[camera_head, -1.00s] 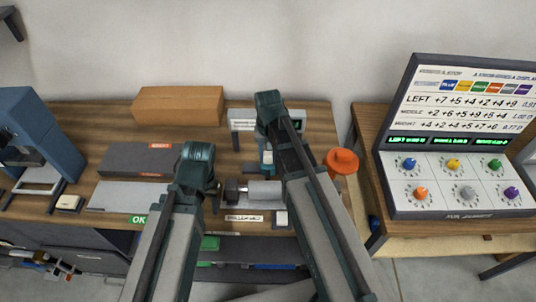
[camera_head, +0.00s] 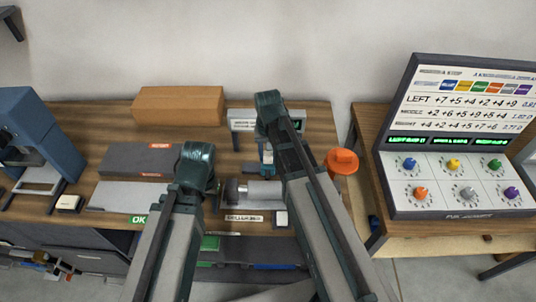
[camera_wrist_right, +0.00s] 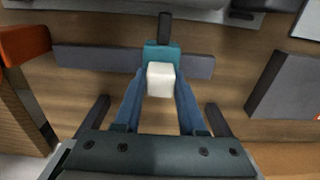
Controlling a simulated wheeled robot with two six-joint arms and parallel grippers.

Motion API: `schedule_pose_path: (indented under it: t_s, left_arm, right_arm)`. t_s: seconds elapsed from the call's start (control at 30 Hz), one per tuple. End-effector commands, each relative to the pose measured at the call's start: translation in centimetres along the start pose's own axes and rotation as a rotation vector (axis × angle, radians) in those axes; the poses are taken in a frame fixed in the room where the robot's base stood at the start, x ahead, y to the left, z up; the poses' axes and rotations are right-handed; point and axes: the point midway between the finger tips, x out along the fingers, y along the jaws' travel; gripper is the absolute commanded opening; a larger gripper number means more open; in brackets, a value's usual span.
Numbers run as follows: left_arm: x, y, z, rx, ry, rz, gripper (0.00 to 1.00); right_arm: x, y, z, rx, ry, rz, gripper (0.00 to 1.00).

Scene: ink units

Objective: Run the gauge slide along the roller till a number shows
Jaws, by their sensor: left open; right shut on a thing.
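The roller (camera_head: 262,192) is a grey cylinder lying on the wooden bench, with a dark end at its left. In the right wrist view, the gauge slide (camera_wrist_right: 155,52) is a teal block on a dark grey rail (camera_wrist_right: 95,58), with a white grip block (camera_wrist_right: 161,80) and a black stem pointing towards the roller. My right gripper (camera_wrist_right: 161,92) is shut on the white grip block, one blue finger on each side. In the head view my right arm covers most of it. My left gripper (camera_head: 212,190) is near the roller's left end, mostly hidden by my arm.
A gauge display (camera_head: 243,120) stands behind, partly covered by my arm; its reading cannot be made out. An orange button (camera_head: 342,160) is to the right. A dark slab (camera_head: 125,160) and a light plate (camera_head: 115,197) lie left. A cardboard-coloured box (camera_head: 180,106) is at the back.

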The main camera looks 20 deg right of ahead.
Motion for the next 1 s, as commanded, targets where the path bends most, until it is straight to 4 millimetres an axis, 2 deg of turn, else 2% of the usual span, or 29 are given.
schedule_pose_path:
  t_s: [0.17,0.5,0.7,0.83,1.0]
  left_arm:
    - [0.0,0.0,0.0,0.0,0.0,0.0,0.5]
    - [0.0,0.0,0.0,0.0,0.0,0.0,0.5]
    - [0.0,0.0,0.0,0.0,0.0,0.0,0.5]
    - [0.0,0.0,0.0,0.0,0.0,0.0,0.5]
    - [0.0,0.0,0.0,0.0,0.0,0.0,0.5]
  right_arm:
    - [0.0,1.4,0.1,0.003,0.0,0.0,0.0]
    - [0.0,9.2,0.1,0.006,0.0,0.0,0.0]
    - [0.0,13.0,0.1,0.004,-0.001,0.0,0.0]
    - [0.0,14.4,0.1,0.002,-0.001,0.0,0.0]
    - [0.0,15.2,0.0,0.001,-0.001,0.001,0.0]
